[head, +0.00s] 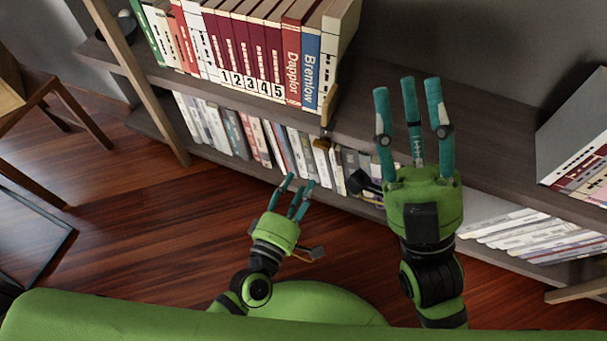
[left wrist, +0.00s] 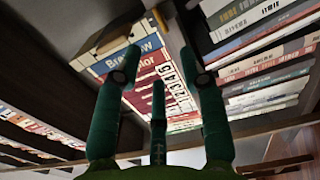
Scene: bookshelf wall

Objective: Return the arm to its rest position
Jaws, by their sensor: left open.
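My left gripper (head: 299,182) is low in front of the bookshelf, above the wooden floor. Its teal fingers are open, with nothing between them. In the left wrist view its fingers (left wrist: 160,60) are spread, with shelf books behind them. My right gripper (head: 408,85) is larger in the head view, in front of the bare stretch of the upper shelf (head: 480,135). Its three fingers are apart and roughly parallel, with nothing between them. I cannot tell how far its fingertips are from the shelf.
More books (head: 255,138) stand below. A grey book (head: 575,125) is at right, a wooden chair (head: 60,92) at left. Floor (head: 150,230) between is clear.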

